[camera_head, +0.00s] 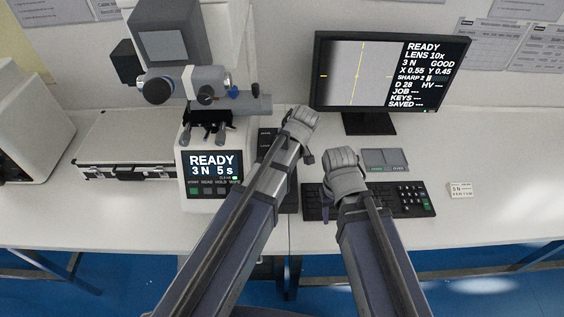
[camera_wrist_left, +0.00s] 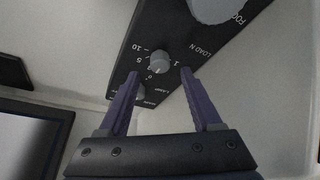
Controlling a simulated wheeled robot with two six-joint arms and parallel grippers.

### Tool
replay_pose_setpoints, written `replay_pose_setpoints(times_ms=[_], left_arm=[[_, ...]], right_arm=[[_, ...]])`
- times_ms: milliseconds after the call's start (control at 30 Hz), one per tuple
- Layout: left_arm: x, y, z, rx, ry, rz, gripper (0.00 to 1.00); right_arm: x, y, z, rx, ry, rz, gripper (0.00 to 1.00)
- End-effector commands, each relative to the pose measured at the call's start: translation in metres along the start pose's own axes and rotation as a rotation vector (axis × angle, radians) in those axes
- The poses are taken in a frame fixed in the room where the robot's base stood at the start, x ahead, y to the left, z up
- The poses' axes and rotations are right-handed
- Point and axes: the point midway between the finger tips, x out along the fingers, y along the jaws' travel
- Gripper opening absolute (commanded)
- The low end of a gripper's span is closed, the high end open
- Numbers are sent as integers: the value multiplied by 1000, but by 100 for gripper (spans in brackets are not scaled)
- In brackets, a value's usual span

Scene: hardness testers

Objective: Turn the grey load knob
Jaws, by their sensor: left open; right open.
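The grey load knob (camera_wrist_left: 159,64) shows in the left wrist view on a dark panel (camera_wrist_left: 180,30), beside the LOAD N lettering and a scale of numbers. My left gripper (camera_wrist_left: 158,72) is open. In this view its two fingers lie on either side of the knob, with visible gaps; I cannot tell the depth between them. In the head view my left gripper (camera_head: 301,122) is at the right side of the tester, and the load knob cannot be made out there. My right gripper (camera_head: 343,165) is open above the keyboard; its fingertips are hard to make out.
The tester's display (camera_head: 213,170) reads READY, 3 N, 5 s. A monitor (camera_head: 385,75) stands behind a keyboard (camera_head: 408,200).

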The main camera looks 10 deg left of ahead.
Motion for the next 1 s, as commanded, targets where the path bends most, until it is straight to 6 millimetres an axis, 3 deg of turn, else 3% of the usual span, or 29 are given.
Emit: replay_pose_setpoints(times_ms=[33, 200, 567, 1000], left_arm=[[14, 0, 2, -1, 0, 0, 66], [32, 0, 1, 0, 0, 0, 66], [36, 0, 0, 1, 0, 0, 66], [36, 0, 0, 1, 0, 0, 18]], right_arm=[[14, -1, -1, 0, 0, 0, 50], [30, -3, -2, 0, 0, 0, 50], [33, -3, -2, 0, 0, 0, 50], [33, -3, -2, 0, 0, 0, 50]])
